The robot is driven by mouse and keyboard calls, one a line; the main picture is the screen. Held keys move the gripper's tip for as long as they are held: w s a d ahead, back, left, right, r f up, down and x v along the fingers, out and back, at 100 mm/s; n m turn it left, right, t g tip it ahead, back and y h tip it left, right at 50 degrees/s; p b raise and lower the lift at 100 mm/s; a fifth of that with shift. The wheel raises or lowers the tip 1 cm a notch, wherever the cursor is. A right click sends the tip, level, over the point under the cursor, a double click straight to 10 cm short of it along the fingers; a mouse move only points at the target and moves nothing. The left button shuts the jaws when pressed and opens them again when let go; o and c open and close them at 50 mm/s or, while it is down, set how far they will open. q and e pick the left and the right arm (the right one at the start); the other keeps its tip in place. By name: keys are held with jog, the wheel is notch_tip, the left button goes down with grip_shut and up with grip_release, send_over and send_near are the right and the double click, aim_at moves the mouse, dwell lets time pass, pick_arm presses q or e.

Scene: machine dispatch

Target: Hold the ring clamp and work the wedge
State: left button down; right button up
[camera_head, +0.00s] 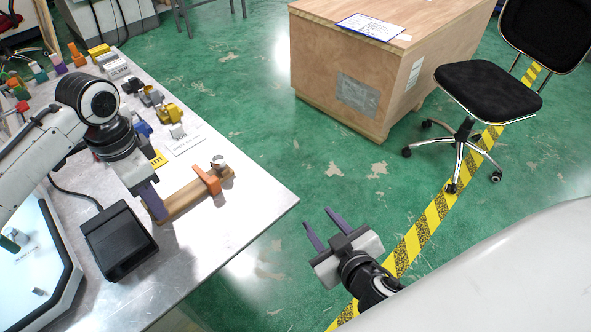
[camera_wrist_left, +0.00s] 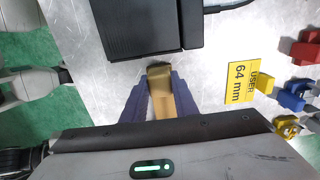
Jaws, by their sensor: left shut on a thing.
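A brown bar (camera_head: 184,198) lies near the right edge of the grey table, with an orange piece (camera_head: 208,179) across it and a small silver ring (camera_head: 218,161) at its far end. I cannot tell which of these parts is the wedge. My left gripper (camera_head: 156,207) is shut on the bar's near end. In the left wrist view, the purple fingers (camera_wrist_left: 160,97) are on either side of the brown bar (camera_wrist_left: 159,72); the orange piece and ring are not visible there. My right gripper (camera_head: 322,229) is open and empty, over the floor beyond the table.
A black box (camera_head: 119,240) with a cable stands beside my left gripper. A yellow "USER 64 mm" card (camera_wrist_left: 240,82) and several coloured clamps lie farther along the table (camera_head: 245,215). A wooden crate (camera_head: 345,75) and a black chair (camera_head: 488,90) stand on the green floor.

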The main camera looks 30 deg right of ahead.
dwell(0.3)
pick_arm(q)
jog(key=c, duration=1.3)
grip_release()
jog(key=shift+c, duration=0.2)
jog(key=shift+r, duration=0.15)
